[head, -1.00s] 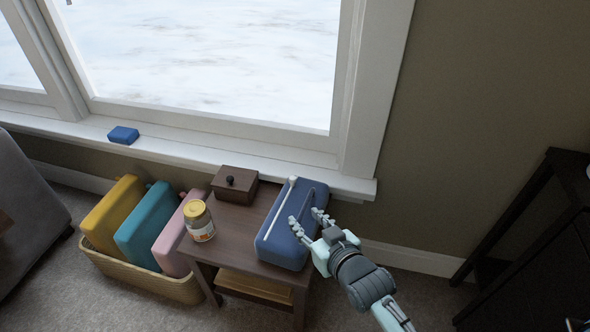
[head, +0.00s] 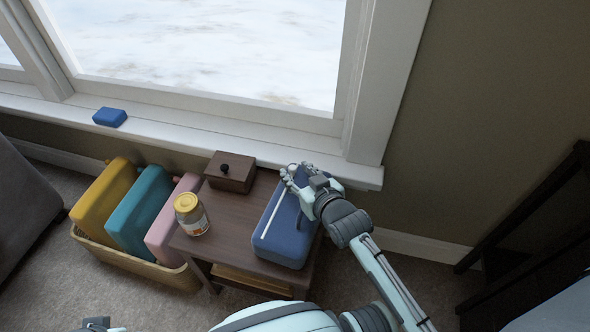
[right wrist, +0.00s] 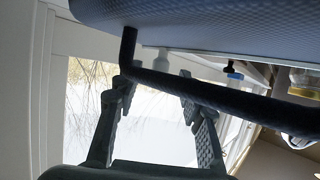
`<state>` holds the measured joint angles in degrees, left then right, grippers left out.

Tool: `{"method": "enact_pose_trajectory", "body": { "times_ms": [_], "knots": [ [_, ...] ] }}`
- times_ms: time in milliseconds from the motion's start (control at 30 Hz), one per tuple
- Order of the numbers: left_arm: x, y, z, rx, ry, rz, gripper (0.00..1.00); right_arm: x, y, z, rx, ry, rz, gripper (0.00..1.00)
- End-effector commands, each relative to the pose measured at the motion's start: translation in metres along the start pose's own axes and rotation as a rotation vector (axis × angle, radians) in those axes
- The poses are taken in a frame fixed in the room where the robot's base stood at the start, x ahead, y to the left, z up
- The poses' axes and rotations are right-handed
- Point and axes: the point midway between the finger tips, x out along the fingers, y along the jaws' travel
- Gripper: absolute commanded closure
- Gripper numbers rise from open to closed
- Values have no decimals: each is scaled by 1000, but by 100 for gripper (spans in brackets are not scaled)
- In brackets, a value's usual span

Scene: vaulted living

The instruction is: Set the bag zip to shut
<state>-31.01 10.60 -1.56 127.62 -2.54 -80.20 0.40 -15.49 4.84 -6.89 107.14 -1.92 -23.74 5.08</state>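The blue bag (head: 283,240) lies on a small dark wooden side table (head: 232,222). A white zip line (head: 272,215) runs lengthwise along its top, and a dark handle arches beside it. My right gripper (head: 294,173) is at the bag's far end, over the far end of the zip line. In the right wrist view, its fingers (right wrist: 157,90) are apart, with the dark handle (right wrist: 205,92) crossing the view and a pale tab (right wrist: 162,57) under the bag's edge between them. Whether they touch the tab is unclear. A small part of my left arm (head: 97,324) shows at the bottom left.
A yellow-lidded jar (head: 191,215) and a brown box with a knob (head: 230,172) share the table. A wicker basket (head: 150,270) with yellow, teal and pink cases stands left. A blue block (head: 110,117) sits on the window sill.

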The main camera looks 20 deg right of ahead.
Motion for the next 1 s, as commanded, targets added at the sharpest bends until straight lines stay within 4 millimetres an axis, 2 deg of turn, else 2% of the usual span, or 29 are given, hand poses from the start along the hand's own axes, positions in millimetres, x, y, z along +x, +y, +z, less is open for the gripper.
{"method": "enact_pose_trajectory", "body": {
  "times_ms": [167,467,767,1000],
  "knots": [
    [-4,-1,0,0,-1,-3,61,15,0,0,0,0,0,61],
    [-6,-1,0,0,1,-3,61,17,0,0,0,0,-1,62],
    [-6,-1,0,0,1,-4,61,17,0,0,0,0,0,99],
    [-5,-1,0,0,1,-4,61,17,0,0,0,0,0,100]
  ]
}}
